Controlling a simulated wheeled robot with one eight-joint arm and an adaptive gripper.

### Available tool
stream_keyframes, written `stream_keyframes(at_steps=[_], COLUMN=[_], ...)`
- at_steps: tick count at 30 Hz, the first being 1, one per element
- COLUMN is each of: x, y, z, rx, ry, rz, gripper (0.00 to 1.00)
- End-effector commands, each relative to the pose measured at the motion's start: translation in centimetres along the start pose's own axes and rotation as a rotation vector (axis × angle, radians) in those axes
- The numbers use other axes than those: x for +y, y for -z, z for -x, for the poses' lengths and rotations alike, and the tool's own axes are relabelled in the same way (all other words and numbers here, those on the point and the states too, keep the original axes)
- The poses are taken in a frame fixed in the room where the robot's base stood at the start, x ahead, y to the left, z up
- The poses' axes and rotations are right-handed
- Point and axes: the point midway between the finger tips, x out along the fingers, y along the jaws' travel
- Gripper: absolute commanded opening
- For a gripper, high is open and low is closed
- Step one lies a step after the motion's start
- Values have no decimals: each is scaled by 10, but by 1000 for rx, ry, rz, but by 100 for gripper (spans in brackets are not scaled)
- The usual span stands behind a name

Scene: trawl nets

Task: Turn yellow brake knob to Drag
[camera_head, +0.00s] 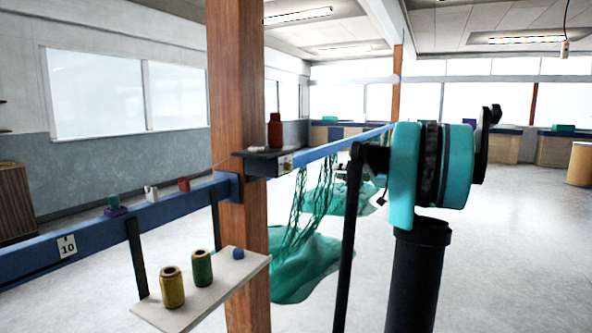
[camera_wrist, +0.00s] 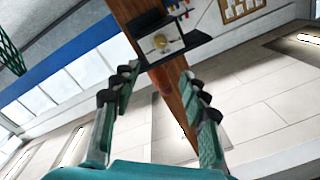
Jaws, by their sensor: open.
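A small round yellowish knob (camera_wrist: 160,42) shows on a pale plate (camera_wrist: 152,46) on the front of a dark box, in the upper middle of the wrist view. It looks like the brake knob; its setting and any Drag mark are too small to read. In the head view the dark box (camera_head: 262,152) sits at the wooden post with a small pale plate (camera_head: 286,163); the knob is hard to make out there. My gripper (camera_wrist: 158,82) is open and empty, its fingers apart and pointing toward the post and box, with the knob beyond the fingertips.
The wooden post (camera_head: 237,60) and blue beam (camera_head: 140,217) stand beside the box. A red bottle (camera_head: 275,131) stands on top of it. A pale shelf (camera_head: 232,275) holds yellow and green spools and a blue ball. Green nets (camera_head: 305,265) hang behind.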

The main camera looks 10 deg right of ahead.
Motion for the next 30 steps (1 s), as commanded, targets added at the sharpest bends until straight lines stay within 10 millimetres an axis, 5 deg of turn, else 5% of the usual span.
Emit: stream_keyframes(at_steps=[21,30], x=[-1,0], y=[-2,-2], z=[-131,-166], rx=[-4,-3], ry=[2,0], rz=[-3,-3], gripper=[44,44])
